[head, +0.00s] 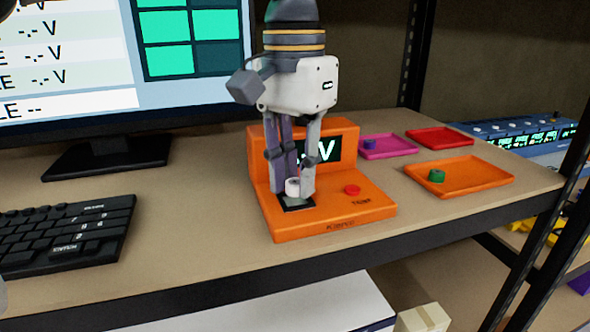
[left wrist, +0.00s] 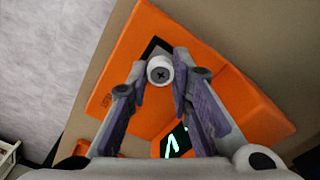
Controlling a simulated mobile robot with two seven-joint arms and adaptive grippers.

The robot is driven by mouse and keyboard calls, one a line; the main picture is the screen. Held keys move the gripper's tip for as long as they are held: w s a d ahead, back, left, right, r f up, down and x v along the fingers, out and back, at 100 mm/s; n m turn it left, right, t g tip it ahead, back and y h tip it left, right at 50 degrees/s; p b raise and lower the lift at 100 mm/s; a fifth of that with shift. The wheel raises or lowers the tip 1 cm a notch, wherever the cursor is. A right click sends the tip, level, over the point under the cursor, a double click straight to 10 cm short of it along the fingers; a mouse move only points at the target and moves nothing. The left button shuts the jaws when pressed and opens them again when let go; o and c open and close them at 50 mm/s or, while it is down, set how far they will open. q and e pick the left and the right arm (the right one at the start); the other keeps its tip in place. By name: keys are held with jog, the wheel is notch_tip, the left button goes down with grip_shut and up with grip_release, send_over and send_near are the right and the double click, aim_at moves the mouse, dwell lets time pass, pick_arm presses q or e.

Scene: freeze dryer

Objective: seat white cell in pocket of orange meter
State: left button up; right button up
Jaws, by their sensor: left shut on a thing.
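The white cell (head: 292,187) is a small white cylinder between the fingertips of my left gripper (head: 301,190). The orange meter (head: 345,212) sits on the shelf with a red button and an upright display. Its dark square pocket (head: 297,204) lies just below the cell. I cannot tell whether the cell touches the pocket. My right gripper is not in view.
A pink tray (head: 398,152) with a purple cell, a red tray (head: 462,136) and an orange tray (head: 480,183) with a green cell (head: 437,176) stand right of the meter. A monitor and a keyboard (head: 66,236) are at the left. Shelf posts stand at the right.

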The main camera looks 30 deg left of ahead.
pick_arm(q)
jog(key=shift+f, duration=0.7)
dwell(0.8)
jog(key=o, duration=1)
